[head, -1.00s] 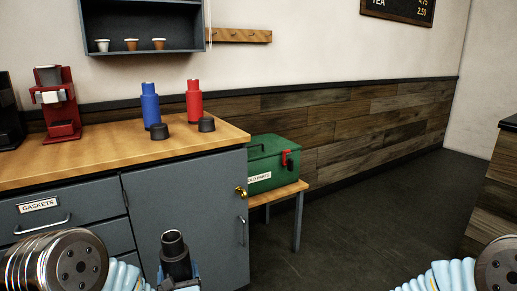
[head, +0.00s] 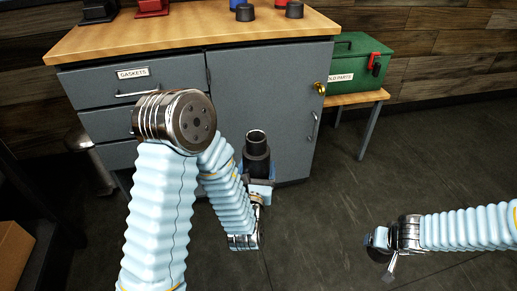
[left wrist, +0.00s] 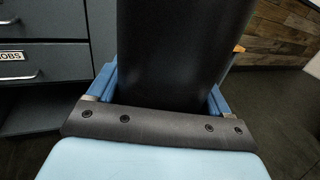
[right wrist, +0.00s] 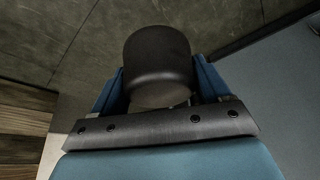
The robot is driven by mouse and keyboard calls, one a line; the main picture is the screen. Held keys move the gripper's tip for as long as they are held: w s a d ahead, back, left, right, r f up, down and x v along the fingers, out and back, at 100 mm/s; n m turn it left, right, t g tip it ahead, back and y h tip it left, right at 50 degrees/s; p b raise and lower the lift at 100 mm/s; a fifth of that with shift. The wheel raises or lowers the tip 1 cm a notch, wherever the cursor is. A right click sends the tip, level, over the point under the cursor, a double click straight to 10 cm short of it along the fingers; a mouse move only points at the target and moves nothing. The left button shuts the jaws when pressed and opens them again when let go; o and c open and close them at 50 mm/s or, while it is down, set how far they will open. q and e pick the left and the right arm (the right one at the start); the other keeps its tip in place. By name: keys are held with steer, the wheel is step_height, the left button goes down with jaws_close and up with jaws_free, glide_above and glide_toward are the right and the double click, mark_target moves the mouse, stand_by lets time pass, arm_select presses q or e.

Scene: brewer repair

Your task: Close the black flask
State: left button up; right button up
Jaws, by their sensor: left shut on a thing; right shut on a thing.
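The black flask (head: 256,158) stands about upright in front of the grey cabinet, with its open mouth facing up. My left gripper (head: 260,186) is shut on its lower body. In the left wrist view the dark flask body (left wrist: 170,50) fills the space between the fingers (left wrist: 163,95). My right gripper (head: 376,240) is low at the right of the head view, well apart from the flask. In the right wrist view it (right wrist: 160,95) is shut on a rounded black cap (right wrist: 158,58). The cap is hard to make out in the head view.
The wooden counter (head: 180,38) carries two dark caps (head: 245,13) (head: 294,10) and cropped blue and red flasks. A green OLD PARTS box (head: 345,68) sits on a low bench (head: 360,98). The cabinet door (head: 270,90) is behind the flask. Open floor lies between my grippers.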

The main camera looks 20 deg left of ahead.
arm_select(q)
steer(key=d+f+m+g+h, duration=0.1)
steer(key=d+f+m+h, duration=0.5)
steer(key=d+f+h, duration=0.4)
steer(key=d, duration=0.3)
steer(key=shift+d+f+m, duration=0.25)
steer(key=shift+m, duration=0.15)
arm_select(e)
steer(key=shift+w, duration=0.1)
